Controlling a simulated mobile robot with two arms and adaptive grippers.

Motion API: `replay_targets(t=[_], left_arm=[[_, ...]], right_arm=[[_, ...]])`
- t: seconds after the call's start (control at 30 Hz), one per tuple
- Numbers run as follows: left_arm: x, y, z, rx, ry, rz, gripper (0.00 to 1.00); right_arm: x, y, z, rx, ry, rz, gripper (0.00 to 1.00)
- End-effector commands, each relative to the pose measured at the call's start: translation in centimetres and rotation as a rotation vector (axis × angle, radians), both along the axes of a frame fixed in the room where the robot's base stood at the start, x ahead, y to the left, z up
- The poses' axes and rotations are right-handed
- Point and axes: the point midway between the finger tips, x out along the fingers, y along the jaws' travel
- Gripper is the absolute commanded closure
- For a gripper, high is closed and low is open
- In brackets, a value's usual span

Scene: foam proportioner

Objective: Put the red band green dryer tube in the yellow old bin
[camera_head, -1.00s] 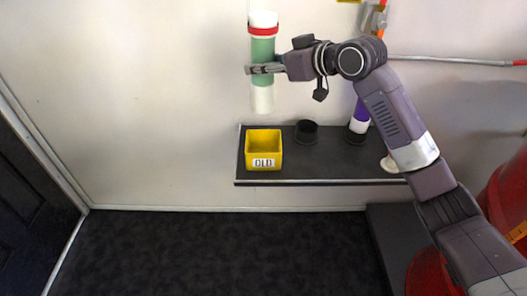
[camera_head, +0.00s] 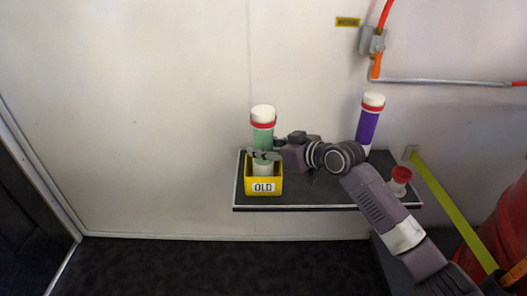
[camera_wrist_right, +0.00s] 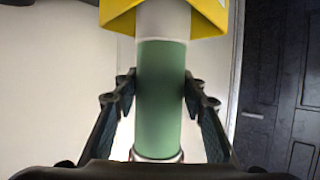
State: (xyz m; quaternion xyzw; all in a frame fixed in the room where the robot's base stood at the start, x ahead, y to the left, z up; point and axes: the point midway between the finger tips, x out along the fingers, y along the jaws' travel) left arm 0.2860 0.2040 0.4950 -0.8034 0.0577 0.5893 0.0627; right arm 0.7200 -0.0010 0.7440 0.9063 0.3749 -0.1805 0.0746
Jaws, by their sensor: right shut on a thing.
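The green dryer tube (camera_head: 263,135) has a white cap and a red band near its top. It stands upright with its lower end inside the yellow bin (camera_head: 264,187) labelled OLD. My right gripper (camera_head: 264,155) is shut on the tube, just above the bin's rim. In the right wrist view, the fingers (camera_wrist_right: 160,97) are on both sides of the green tube (camera_wrist_right: 160,65), and its white end goes into the yellow bin (camera_wrist_right: 120,12). Whether the tube touches the bin's floor is hidden. My left gripper is not in view.
The bin stands at the left end of a dark wall shelf (camera_head: 300,203). A purple tube (camera_head: 368,122) with a red band stands at the back right of the shelf. A small red-topped white item (camera_head: 399,181) is at the right end.

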Motion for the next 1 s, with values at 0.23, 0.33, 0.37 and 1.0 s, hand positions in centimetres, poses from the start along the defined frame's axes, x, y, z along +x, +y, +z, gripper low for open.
replay_targets(t=[0.23, 0.33, 0.37, 1.0], left_arm=[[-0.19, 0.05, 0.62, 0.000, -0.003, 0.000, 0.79], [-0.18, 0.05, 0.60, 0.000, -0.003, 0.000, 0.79], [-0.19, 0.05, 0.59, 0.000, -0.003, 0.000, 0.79], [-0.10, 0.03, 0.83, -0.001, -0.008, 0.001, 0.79]], right_arm=[[0.02, 0.06, -0.48, 0.002, -0.005, 0.001, 0.98], [0.01, 0.07, -0.49, 0.002, -0.005, 0.001, 0.98], [0.01, 0.07, -0.53, 0.002, -0.005, 0.001, 0.98], [-0.25, -0.28, -0.52, 0.000, 0.000, 0.000, 0.44]])
